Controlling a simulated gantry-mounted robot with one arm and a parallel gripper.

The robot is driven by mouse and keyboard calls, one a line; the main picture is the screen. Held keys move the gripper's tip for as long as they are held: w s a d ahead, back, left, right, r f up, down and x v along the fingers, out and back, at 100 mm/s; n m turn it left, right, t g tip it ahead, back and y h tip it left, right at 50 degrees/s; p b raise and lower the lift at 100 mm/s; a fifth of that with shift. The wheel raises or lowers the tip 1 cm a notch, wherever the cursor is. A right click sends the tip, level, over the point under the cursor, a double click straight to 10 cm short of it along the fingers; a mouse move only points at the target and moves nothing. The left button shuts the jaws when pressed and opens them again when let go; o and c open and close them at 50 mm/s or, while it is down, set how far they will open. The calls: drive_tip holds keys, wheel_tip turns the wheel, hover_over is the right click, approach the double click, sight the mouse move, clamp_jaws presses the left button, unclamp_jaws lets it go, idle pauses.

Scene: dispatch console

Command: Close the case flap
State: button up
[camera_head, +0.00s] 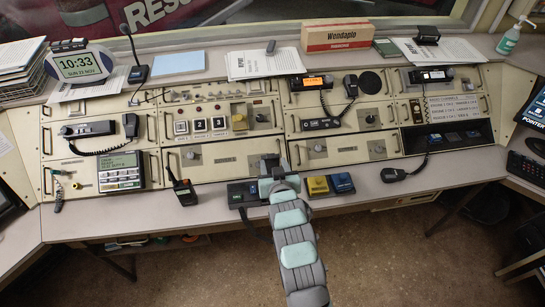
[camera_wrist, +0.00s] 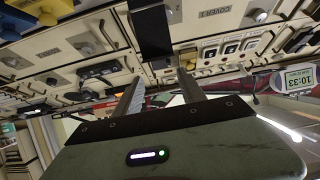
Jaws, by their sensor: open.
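A low dark case (camera_head: 240,193) lies at the front edge of the desk in the head view. A dark strip (camera_head: 257,231), perhaps its flap, hangs below the desk edge beside my arm. My gripper (camera_head: 272,163) is above the desk, just right of and beyond the case, with its fingers apart and nothing between them. My arm hides the right part of the case. In the wrist view the open fingers (camera_wrist: 161,82) point toward the console, and a black rectangular piece (camera_wrist: 150,30) shows past them. I cannot tell whether this is the flap.
A yellow unit (camera_head: 318,186) and a blue unit (camera_head: 342,183) sit right of my arm. A handheld radio (camera_head: 183,191) stands to the left. A microphone (camera_head: 393,175) lies to the right. The console panels (camera_head: 220,165) rise behind. The floor in front is free.

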sight(271, 154)
drive_tip(key=shift+b+x, duration=0.3)
drive_tip(key=shift+x, duration=2.65)
clamp_jaws()
